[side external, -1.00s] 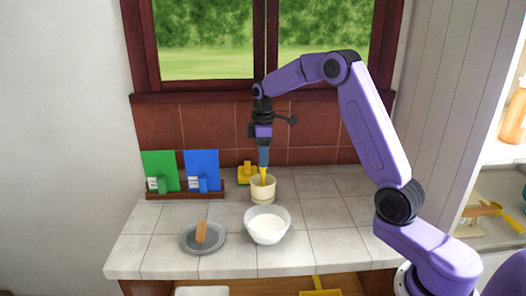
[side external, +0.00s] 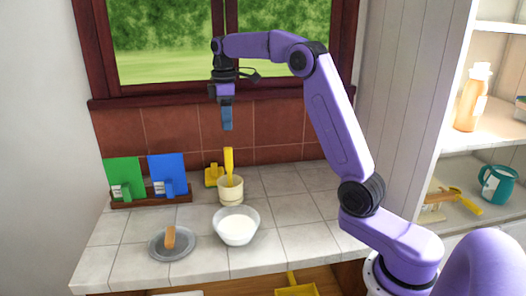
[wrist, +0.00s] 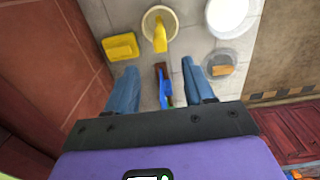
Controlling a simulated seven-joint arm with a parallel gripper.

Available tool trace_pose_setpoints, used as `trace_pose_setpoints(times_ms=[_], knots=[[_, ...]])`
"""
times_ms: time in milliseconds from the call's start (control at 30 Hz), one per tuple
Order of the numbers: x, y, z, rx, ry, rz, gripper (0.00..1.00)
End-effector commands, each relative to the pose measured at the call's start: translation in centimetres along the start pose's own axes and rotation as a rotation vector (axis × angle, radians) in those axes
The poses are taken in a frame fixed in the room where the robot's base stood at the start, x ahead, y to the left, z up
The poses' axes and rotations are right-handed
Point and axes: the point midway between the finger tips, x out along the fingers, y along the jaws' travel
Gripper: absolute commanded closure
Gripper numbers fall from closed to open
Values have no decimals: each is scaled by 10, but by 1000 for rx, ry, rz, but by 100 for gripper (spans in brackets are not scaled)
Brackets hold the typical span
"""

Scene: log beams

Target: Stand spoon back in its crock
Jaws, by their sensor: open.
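The yellow spoon (side external: 228,161) stands upright in the cream crock (side external: 231,191), its handle rising above the rim. Its lower end is hidden inside the crock. In the wrist view the spoon (wrist: 160,38) shows within the crock's round rim (wrist: 146,20). My gripper (side external: 227,127) hangs above the spoon, pointing down, with a clear gap between them. In the wrist view its two blue fingers (wrist: 160,92) are spread wide with nothing held between them.
A grey plate with a brown block (side external: 170,238) is front left. A yellow object (side external: 213,176) sits behind the crock. Green and blue boards (side external: 167,174) stand in a rack at left.

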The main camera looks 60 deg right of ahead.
Motion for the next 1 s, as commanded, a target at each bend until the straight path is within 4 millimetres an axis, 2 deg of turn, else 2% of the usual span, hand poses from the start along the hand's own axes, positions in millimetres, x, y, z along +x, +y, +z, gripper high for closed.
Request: trace_pose_setpoints(times_ms=[133,233,400,567,767,1000], knots=[[0,-10,-5,-10,0,-1,47],[2,-31,-15,-28,1,0,47],[7,-90,-30,-68,3,3,47],[16,-149,-30,-105,8,5,47],[30,-221,-12,-152,13,5,47],[51,-296,35,-208,21,4,47]])
